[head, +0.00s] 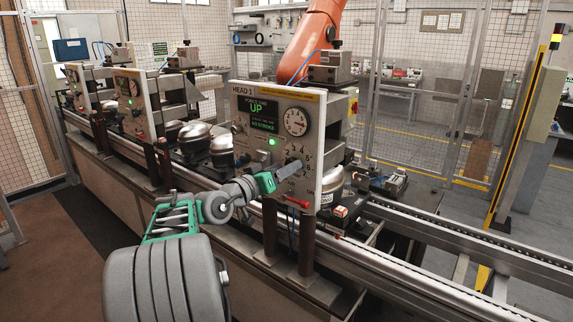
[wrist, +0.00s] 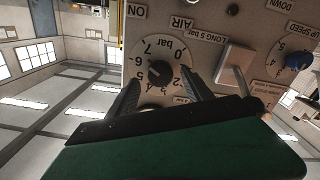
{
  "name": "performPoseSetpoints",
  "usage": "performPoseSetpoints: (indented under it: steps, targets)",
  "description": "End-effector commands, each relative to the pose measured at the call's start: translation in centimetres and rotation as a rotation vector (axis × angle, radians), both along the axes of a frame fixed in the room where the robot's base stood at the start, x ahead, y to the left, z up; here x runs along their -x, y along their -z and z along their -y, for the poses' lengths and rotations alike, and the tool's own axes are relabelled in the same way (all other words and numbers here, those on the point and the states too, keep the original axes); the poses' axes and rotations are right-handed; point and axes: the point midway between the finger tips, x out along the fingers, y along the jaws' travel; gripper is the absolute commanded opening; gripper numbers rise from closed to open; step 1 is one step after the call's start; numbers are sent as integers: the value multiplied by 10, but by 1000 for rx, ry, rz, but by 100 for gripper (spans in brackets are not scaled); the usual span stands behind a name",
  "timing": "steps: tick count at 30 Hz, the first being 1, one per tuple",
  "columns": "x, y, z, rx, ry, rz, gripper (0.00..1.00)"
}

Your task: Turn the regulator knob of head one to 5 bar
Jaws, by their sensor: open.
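The head one panel (head: 244,107) stands upright, with a lit green display reading UP. Its regulator knob is the black knob (wrist: 159,73) in the wrist view, where the panel appears upside down. It sits in a white dial marked 0 to 7 bar; its exact setting is too small to read. My gripper (wrist: 161,80) is open, with a dark finger on either side of the lower part of the dial; I cannot tell whether they touch the knob. In the head view my gripper (head: 289,169) is at the panel's lower middle and hides part of the dial.
A round gauge (head: 296,121) is above my gripper on the panel. A red lever (head: 298,202) juts out below. The conveyor rail (head: 440,262) runs to the right.

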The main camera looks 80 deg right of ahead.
Motion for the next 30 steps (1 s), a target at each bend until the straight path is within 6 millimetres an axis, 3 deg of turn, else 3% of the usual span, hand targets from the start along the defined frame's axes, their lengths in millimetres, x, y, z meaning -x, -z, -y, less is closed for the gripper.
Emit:
performPoseSetpoints:
  steps: [4,12,30]
  targets:
    - [6,-1,14,-1,0,0,59]
    - [6,0,15,-1,-3,0,57]
    - [6,0,15,-1,-3,0,8]
